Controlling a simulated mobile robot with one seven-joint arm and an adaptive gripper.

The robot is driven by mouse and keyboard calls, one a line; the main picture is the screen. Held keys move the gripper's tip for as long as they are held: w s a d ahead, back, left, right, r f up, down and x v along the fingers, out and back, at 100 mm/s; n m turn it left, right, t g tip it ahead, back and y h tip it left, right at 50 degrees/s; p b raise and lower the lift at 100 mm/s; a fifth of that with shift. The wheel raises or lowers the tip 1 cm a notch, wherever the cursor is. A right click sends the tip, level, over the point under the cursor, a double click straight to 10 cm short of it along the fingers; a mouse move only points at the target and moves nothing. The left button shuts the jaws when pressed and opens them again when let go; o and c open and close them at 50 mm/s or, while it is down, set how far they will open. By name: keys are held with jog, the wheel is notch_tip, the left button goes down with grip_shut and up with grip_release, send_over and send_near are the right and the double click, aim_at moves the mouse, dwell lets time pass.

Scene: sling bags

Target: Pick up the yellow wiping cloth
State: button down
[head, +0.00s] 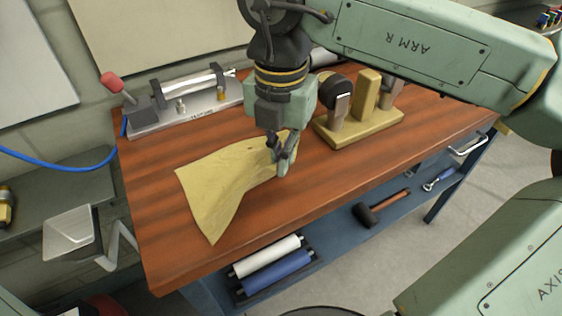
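The yellow wiping cloth (224,182) lies spread and creased on the wooden tabletop, left of centre in the head view. One corner points toward the table's front edge. My gripper (281,160) points down at the cloth's right end, with its fingertips at or just over the fabric. Part of the cloth shows behind the fingers, and the fingers hide some of that end. I cannot tell whether they are closed on the fabric or apart.
A metal fixture with a red-knobbed lever (190,102) stands at the back left of the table (160,235). Rolls (268,262) and a mallet (372,212) lie on the shelf below.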

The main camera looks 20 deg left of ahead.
notch_tip(320, 180, up, 6)
jog(key=shift+f+p, duration=0.25)
jog(key=shift+p, duration=1)
